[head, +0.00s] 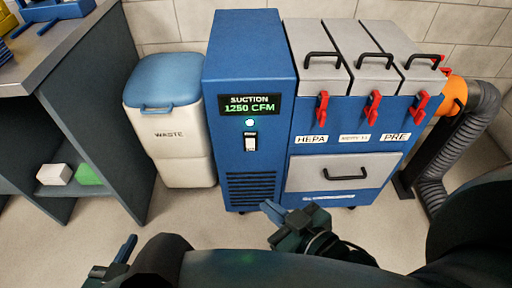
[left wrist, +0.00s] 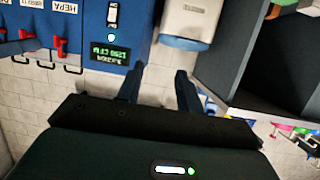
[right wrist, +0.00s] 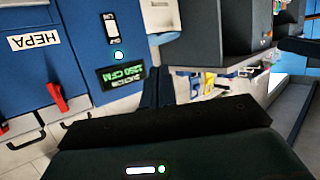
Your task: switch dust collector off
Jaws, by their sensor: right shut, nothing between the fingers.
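The blue dust collector (head: 248,60) stands on the floor in the middle of the head view. Its lit display (head: 249,104) reads "SUCTION 1250 CFM", with a lit pale-green lamp (head: 250,123) below. Under that is a white rocker switch (head: 250,142) in a black frame; it shows upside down in the right wrist view (right wrist: 112,28) and left wrist view (left wrist: 112,15). My right gripper (head: 272,210) is shut and empty, in front of and below the switch, apart from it. My left gripper (head: 126,250) is open and empty, lower left; its spread fingers show in the left wrist view (left wrist: 159,73).
A white waste bin (head: 170,130) with a blue lid stands left of the collector. A dark workbench (head: 95,100) is further left. Filter housings with red latches (head: 373,107) and a grey duct hose (head: 460,145) are on the right. The floor in front is clear.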

